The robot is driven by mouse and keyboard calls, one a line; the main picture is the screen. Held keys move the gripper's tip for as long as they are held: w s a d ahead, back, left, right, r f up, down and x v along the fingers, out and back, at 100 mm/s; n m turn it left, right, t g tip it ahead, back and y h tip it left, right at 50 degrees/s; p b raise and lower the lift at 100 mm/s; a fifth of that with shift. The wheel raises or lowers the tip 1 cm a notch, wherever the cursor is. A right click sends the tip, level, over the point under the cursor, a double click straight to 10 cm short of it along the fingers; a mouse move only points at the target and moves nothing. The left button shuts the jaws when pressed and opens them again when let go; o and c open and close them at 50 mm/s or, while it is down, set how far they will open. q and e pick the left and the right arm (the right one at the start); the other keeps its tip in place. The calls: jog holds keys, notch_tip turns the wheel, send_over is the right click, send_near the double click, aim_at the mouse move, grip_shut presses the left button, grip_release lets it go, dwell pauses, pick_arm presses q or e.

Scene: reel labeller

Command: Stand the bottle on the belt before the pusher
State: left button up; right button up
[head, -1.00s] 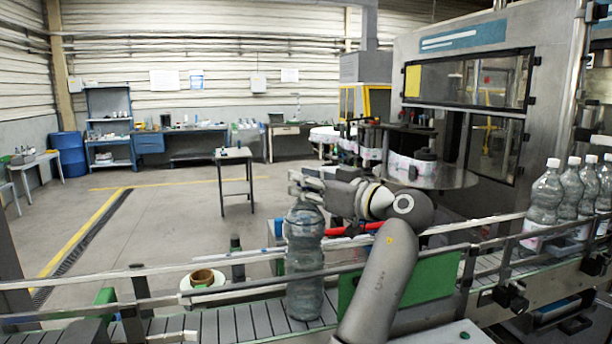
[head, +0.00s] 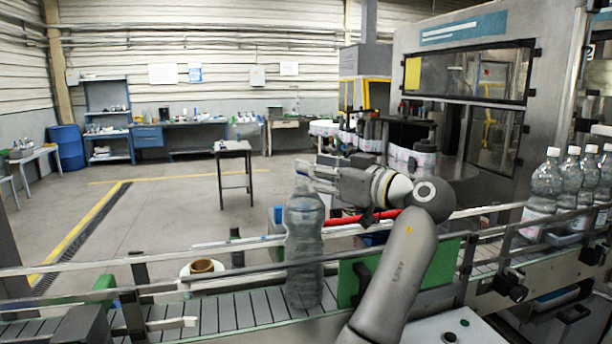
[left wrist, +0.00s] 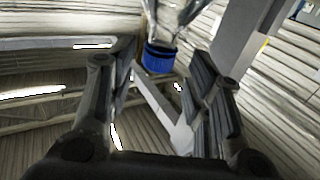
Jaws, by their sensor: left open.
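A large clear bottle (head: 303,250) stands upright on the slatted belt (head: 232,310), behind the near guide rail. My left gripper (head: 306,172) is open at the height of the bottle's top, reaching in from the right. Its fingers cover the bottle's cap in the head view. In the left wrist view, a blue cap (left wrist: 160,58) with a clear neck shows beyond the open fingers (left wrist: 160,95), apart from them. I cannot tell for certain which part is the pusher. My right gripper is not in view.
Several filled bottles (head: 567,185) stand on the belt at the right. Metal guide rails (head: 200,285) run along the belt. A green panel (head: 425,270) is beside the bottle. The labelling machine (head: 465,60) rises behind. The floor at the left is open.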

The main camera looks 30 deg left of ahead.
pick_arm(q)
jog(key=s+d+b, duration=0.1)
jog(key=d+b, duration=0.2)
jog(key=d, duration=0.6)
jog(key=shift+s, duration=0.25)
